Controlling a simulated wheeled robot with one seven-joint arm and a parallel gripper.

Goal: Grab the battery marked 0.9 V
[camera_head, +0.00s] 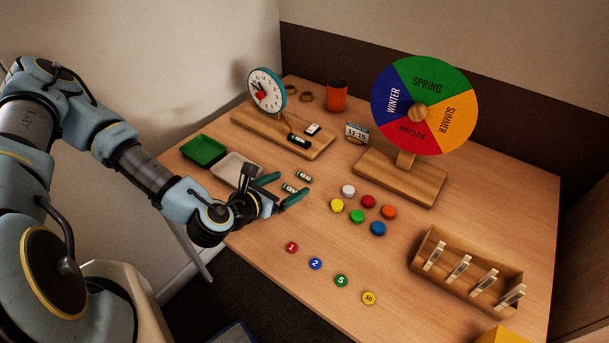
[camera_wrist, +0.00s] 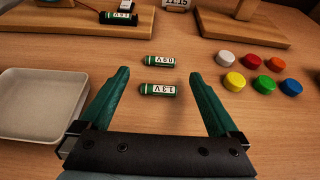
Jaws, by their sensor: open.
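Two green-and-white batteries lie on the table in front of my gripper (camera_head: 294,182). In the wrist view the farther one (camera_wrist: 160,61) has an upside-down label that seems to read 0.9 V; in the head view it is the battery (camera_head: 303,176) farther from my wrist. The nearer battery (camera_wrist: 158,89) reads 1.3 V and also shows in the head view (camera_head: 289,188). My gripper is open and empty, its fingers to either side of the batteries' line. A third battery (camera_wrist: 118,18) lies on the clock's wooden base, its label hard to read.
A pale tray (camera_wrist: 38,128) stands left of the fingers, with a green tray (camera_head: 204,150) beyond it. Several coloured discs (camera_head: 357,216) lie to the right. The clock's base (camera_head: 315,148) and the season wheel's base (camera_head: 400,182) stand behind. Numbered counters (camera_head: 315,263) lie nearer the front.

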